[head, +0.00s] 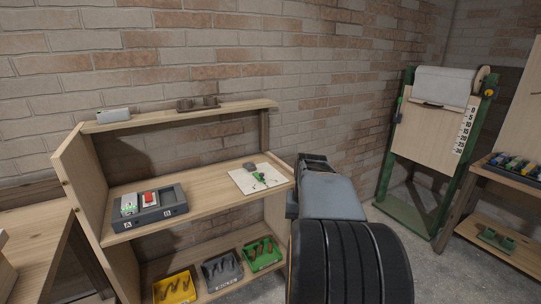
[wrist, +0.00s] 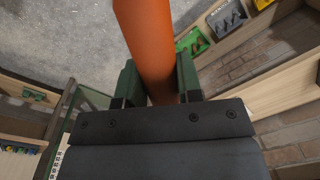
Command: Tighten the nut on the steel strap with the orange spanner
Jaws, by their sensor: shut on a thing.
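In the wrist view my gripper (wrist: 157,82) is shut on an orange shaft, the orange spanner (wrist: 147,35). The shaft runs from between the two green-padded fingers up past the top edge of the picture. The spanner's far end is out of view. In the head view my dark arm covers the middle right, and neither the gripper nor the spanner can be made out there. I cannot make out the steel strap or its nut in either view.
A green stand (head: 386,160) with a paper roll stands right. Grey floor lies between.

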